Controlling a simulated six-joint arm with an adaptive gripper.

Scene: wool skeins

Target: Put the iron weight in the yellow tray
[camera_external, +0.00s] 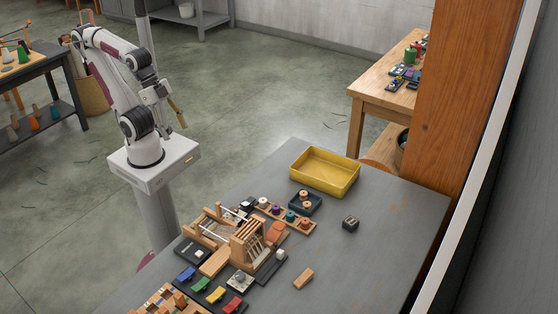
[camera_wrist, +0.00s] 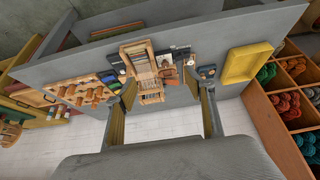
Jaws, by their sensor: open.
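A small dark block (camera_external: 350,224), which looks like the iron weight, sits alone on the grey table, in front of and to the right of the yellow tray. I cannot make it out clearly in the wrist view. The yellow tray (camera_external: 297,173) is a shallow, empty rectangular box at the table's back edge; it also shows at the right of the wrist view (camera_wrist: 248,63). My gripper (camera_external: 177,112) is raised beside my base, away from the table, weight and tray. In the wrist view its fingers (camera_wrist: 165,105) are wide apart with nothing between them.
A wooden loom (camera_external: 245,240) stands mid-table. A small dark tray with wooden spools (camera_external: 305,202) and a rack of coloured spools (camera_external: 285,215) lie between it and the yellow tray. Coloured pieces (camera_external: 208,285) and a wooden block (camera_external: 304,278) lie in front. The table's right side is mostly clear.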

